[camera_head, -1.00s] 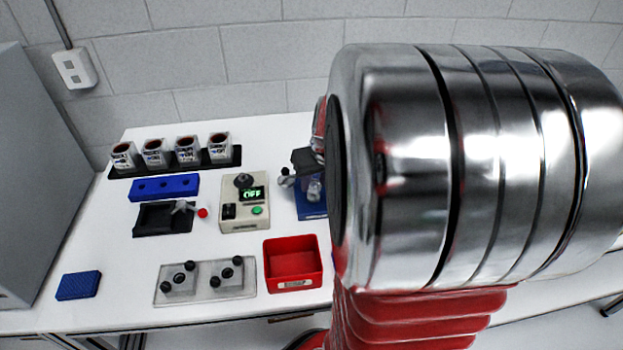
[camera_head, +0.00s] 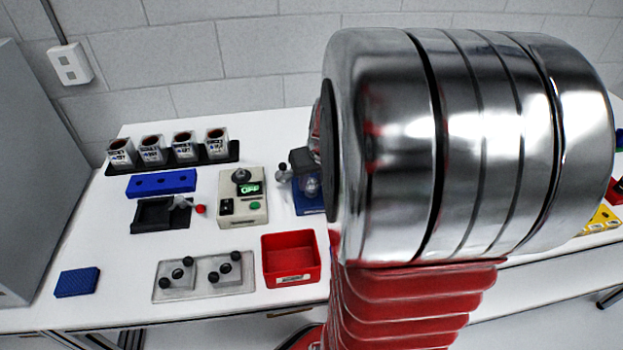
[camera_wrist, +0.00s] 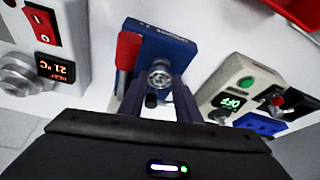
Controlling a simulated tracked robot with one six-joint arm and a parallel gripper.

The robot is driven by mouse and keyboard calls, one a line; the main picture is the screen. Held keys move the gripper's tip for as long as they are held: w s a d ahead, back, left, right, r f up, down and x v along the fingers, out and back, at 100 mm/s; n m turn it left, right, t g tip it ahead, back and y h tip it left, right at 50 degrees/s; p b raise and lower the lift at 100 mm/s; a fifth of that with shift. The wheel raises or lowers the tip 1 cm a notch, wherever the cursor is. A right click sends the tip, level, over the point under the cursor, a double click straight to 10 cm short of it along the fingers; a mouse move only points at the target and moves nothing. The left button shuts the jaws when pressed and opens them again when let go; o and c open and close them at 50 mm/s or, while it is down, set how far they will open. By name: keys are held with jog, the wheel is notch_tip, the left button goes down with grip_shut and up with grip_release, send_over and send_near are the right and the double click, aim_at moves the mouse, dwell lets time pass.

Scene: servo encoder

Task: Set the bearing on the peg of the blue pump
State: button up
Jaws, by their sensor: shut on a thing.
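The blue pump (camera_wrist: 178,45) lies beyond my fingertips in the wrist view, a blue block with a red lever (camera_wrist: 127,50) on its left side. In the head view the blue pump (camera_head: 309,204) is partly covered by my arm. My gripper (camera_wrist: 160,88) is shut on a round silver part, apparently the bearing (camera_wrist: 159,74), which shows between the fingertips over the blue block. The peg is hidden behind the bearing and fingers. I cannot tell whether the bearing touches or surrounds the peg.
A control box (camera_head: 243,200) reading OFF stands left of the pump. A red bin (camera_head: 290,262) is in front. A box with a red switch (camera_wrist: 48,45) is left in the wrist view. A blue holed block (camera_head: 160,184) and several cups are farther left.

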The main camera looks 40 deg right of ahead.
jog(key=shift+f, duration=0.55)
jog(key=o, duration=1.2)
jog(key=shift+c, duration=0.2)
jog(key=shift+o, duration=0.2)
jog(key=shift+r, duration=0.15)
jog(key=shift+o, duration=0.4)
jog(key=shift+d+r, duration=0.1)
jog(key=shift+r, duration=2.65)
